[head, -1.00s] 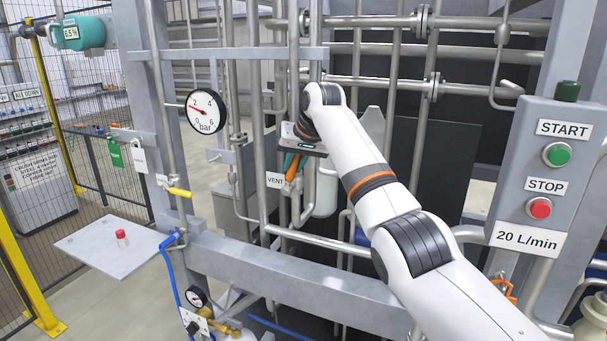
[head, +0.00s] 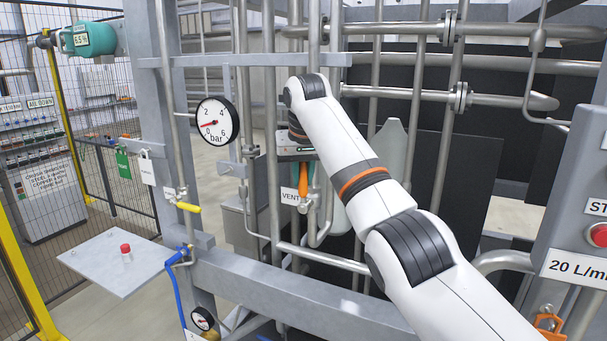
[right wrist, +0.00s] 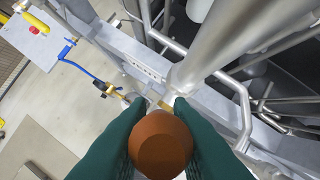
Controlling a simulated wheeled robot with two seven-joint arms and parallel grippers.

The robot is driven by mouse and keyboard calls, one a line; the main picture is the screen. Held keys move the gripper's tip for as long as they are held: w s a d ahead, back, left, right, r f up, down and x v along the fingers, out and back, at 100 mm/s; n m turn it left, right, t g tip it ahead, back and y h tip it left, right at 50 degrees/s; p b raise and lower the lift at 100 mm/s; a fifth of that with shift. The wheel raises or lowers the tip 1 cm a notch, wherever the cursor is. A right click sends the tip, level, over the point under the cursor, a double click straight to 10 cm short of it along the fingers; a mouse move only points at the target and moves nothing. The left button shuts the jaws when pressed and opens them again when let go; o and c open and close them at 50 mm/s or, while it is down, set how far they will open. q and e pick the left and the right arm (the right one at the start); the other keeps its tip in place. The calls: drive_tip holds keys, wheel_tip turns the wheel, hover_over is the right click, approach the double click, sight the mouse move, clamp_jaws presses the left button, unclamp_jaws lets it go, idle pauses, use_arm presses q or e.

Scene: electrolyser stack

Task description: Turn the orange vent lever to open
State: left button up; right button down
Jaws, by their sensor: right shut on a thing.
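The orange vent lever (head: 303,182) stands roughly upright above its valve, beside the VENT label (head: 290,196). My right gripper (head: 304,166) reaches it from above, below the dark wrist, and its green fingers are closed around the lever. In the right wrist view, the lever's rounded orange end (right wrist: 160,146) sits between the two green fingers. The fingers partly hide the lever in the head view. My left gripper is not in view.
A round pressure gauge (head: 217,122) hangs left of the lever, its needle between 0 and 2. Vertical pipes and a grey beam (head: 290,297) surround the valve. A yellow-handled valve (head: 188,207) and a small shelf (head: 112,262) are at the left.

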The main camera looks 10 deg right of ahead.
drive_tip(key=shift+f, duration=0.15)
drive_tip(key=c, duration=1.5)
unclamp_jaws()
drive_tip(key=shift+o, duration=1)
drive_tip(key=shift+w+a, duration=0.1)
drive_tip(key=v, duration=1.2)
drive_tip(key=shift+b, duration=0.35)
